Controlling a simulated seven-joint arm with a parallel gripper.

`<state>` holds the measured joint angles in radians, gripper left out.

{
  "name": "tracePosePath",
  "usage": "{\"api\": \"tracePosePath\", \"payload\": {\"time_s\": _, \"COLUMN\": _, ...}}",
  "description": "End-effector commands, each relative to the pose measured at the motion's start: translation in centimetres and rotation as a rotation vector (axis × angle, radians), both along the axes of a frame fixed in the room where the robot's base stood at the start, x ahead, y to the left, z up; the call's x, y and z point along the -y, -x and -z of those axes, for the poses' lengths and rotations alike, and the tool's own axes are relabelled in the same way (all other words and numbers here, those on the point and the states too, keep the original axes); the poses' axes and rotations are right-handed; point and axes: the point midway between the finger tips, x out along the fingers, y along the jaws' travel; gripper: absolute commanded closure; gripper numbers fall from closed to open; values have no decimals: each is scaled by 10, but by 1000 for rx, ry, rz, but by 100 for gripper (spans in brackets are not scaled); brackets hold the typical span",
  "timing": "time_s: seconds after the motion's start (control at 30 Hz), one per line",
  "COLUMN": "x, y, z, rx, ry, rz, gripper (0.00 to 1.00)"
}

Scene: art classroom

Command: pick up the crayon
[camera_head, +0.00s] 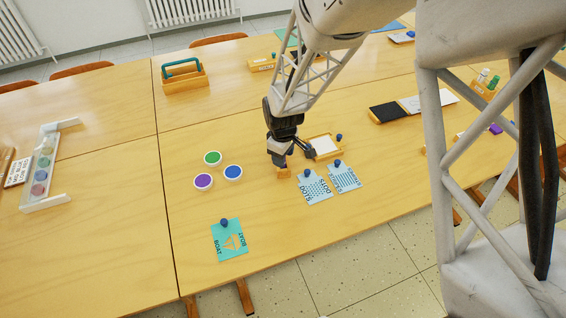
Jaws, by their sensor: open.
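My gripper (294,158) is open, low over the middle of the wooden table, with its fingers pointing down. A small orange-tan piece (283,172) shows just below its left finger. I cannot tell whether this piece is the crayon or a small holder, or whether a finger touches it. No other crayon can be made out clearly. The gripper hides part of the table around and behind it.
Green (213,158), blue (233,172) and purple (203,181) round pots stand left of the gripper. A small tray (324,147) is close on its right. Blue cards (314,188) with dark knobs lie in front. The table's front left is mostly clear around a teal boat card (229,241).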

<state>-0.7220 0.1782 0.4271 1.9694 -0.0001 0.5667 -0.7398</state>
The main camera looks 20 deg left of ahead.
Motion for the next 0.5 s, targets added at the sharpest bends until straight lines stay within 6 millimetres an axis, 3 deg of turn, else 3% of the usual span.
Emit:
{"api": "tracePosePath", "payload": {"time_s": 0.2, "x": 0, "y": 0, "z": 16, "rx": -1, "ry": 1, "rz": 0, "gripper": 52}}
{"api": "tracePosePath", "payload": {"time_s": 0.5, "x": 0, "y": 0, "z": 17, "rx": 0, "ry": 0, "rz": 0, "gripper": 52}}
